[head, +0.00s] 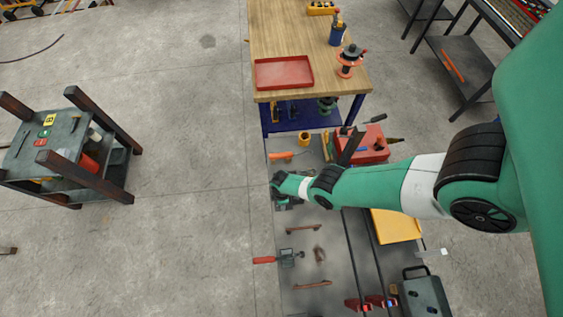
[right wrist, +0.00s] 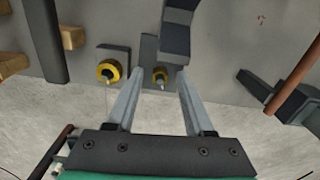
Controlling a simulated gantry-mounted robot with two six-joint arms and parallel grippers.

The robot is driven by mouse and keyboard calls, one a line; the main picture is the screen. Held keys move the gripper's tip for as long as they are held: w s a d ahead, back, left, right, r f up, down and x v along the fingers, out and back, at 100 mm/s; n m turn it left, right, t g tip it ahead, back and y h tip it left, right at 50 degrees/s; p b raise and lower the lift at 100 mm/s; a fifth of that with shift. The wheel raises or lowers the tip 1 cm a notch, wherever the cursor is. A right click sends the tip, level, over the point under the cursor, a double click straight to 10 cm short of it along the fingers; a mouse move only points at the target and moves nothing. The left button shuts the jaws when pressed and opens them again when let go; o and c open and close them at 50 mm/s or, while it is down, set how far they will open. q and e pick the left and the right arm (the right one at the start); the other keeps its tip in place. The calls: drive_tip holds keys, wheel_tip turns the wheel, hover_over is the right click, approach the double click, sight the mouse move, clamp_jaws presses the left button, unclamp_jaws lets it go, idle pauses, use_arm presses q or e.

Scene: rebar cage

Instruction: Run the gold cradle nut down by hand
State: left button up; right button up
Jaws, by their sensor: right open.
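A second, larger-looking gold nut (right wrist: 109,70) sits at another dark block (right wrist: 113,54) to the left. I cannot tell which is the cradle nut. In the head view my right gripper (head: 279,186) is small over the grey table; the nuts cannot be made out there.
A dark bar (right wrist: 177,30) rises close by the right fingertip. A dark clamp-like piece (right wrist: 278,98) lies to the right. In the head view a red toolbox (head: 372,155) and a yellow tray (head: 397,226) flank my arm. A wooden bench (head: 285,35) stands beyond.

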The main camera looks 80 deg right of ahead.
clamp_jaws()
drive_tip(key=shift+m, duration=0.4)
